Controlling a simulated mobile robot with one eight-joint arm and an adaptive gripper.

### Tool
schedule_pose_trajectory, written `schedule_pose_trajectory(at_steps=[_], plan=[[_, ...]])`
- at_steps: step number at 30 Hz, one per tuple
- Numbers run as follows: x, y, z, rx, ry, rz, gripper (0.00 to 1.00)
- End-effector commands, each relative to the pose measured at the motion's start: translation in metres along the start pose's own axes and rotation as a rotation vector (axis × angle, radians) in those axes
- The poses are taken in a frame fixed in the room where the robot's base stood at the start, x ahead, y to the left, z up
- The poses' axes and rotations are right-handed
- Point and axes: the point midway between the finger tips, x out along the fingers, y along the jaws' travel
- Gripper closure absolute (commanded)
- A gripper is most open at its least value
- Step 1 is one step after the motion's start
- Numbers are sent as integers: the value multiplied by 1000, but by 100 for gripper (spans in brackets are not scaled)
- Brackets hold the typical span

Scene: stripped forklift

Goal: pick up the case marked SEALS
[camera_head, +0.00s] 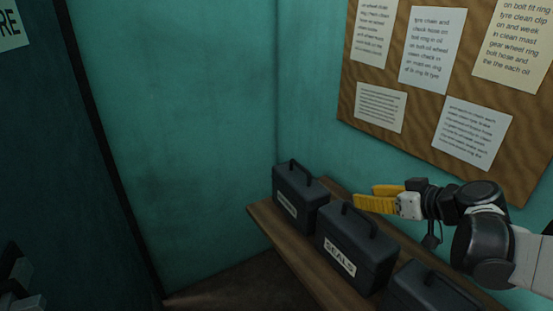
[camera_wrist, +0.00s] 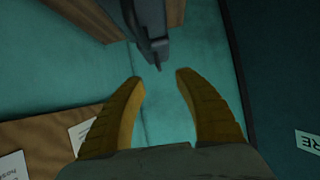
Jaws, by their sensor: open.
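The dark case marked SEALS (camera_head: 358,267) stands upright on the wooden shelf in the head view, the middle of three, with its label facing out and its handle raised. My gripper (camera_head: 362,196) has yellow fingers pointing left; in the picture they lie just above that handle, and I see no contact. In the wrist view my gripper (camera_wrist: 160,76) is open, with nothing between its fingers. A dark case (camera_wrist: 151,18) with a handle-like part shows beyond the fingertips there; I cannot tell which case it is.
The shelf (camera_head: 319,286) also carries a labelled dark case (camera_head: 296,190) to the left and another dark case (camera_head: 425,292) at lower right, partly cut off. A cork board (camera_head: 416,88) with papers hangs on the teal wall behind my arm.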

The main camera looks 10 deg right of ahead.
Motion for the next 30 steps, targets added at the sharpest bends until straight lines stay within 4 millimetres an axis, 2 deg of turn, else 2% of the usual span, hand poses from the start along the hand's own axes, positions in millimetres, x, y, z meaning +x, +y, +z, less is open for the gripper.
schedule_pose_trajectory(at_steps=[2, 5, 16, 19, 26, 30], plan=[[-6, 13, -8, -18, 32, 9, 60], [-5, 18, -4, -31, 49, 12, 60], [34, 20, 67, -33, 49, 11, 60], [48, 19, 63, -35, 49, 7, 60], [62, 19, 61, -33, 49, 9, 60], [82, 19, 60, -34, 48, 7, 60]])
